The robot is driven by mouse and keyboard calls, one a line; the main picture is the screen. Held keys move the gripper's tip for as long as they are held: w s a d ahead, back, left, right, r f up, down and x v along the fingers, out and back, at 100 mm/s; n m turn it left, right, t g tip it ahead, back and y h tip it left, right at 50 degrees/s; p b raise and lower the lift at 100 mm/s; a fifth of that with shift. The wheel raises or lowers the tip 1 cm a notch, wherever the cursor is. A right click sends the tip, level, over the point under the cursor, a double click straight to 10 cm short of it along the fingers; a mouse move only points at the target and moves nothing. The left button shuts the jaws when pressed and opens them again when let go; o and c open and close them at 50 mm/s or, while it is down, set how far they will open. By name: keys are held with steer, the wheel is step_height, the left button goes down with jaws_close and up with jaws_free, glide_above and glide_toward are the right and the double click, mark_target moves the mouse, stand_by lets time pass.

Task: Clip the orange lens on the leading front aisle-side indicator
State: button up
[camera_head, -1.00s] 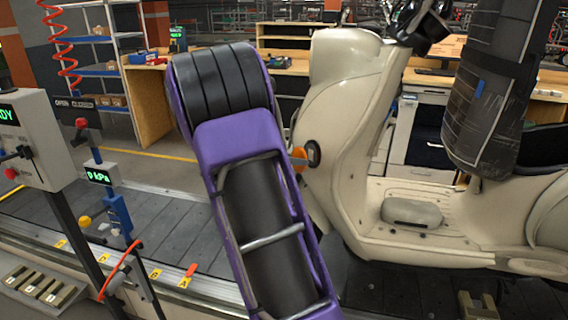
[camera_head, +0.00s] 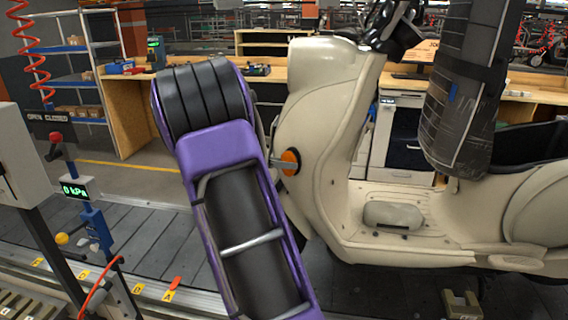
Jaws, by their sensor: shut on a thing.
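A cream scooter (camera_head: 322,130) stands side-on on the slat conveyor, its front shield just right of my purple arm. The orange lens (camera_head: 290,158) is at the dark round indicator seat (camera_head: 298,165) on the side of the front shield. It overlaps the seat in this view; whether it is clipped in or only against it, I cannot tell. My gripper (camera_head: 279,166) is mostly hidden behind my arm. Only a small grey part shows at the lens's left edge, and it is shut on the lens.
A control post with a pressure display (camera_head: 75,189) stands at the left. A dark padded column (camera_head: 458,100) hangs over the scooter's floorboard at the right. The conveyor slats (camera_head: 150,235) left of my arm are clear. Wooden workbenches (camera_head: 133,105) stand behind.

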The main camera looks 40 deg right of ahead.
steer(key=shift+r+p, duration=0.15)
steer(key=shift+p, duration=0.15)
steer(key=shift+d, duration=0.3)
stand_by(0.3)
steer(key=o, duration=1.3)
steer(key=shift+a, duration=0.1)
steer(key=p+v, duration=0.1)
steer(key=v, duration=1.6)
steer(key=shift+a, duration=0.15)
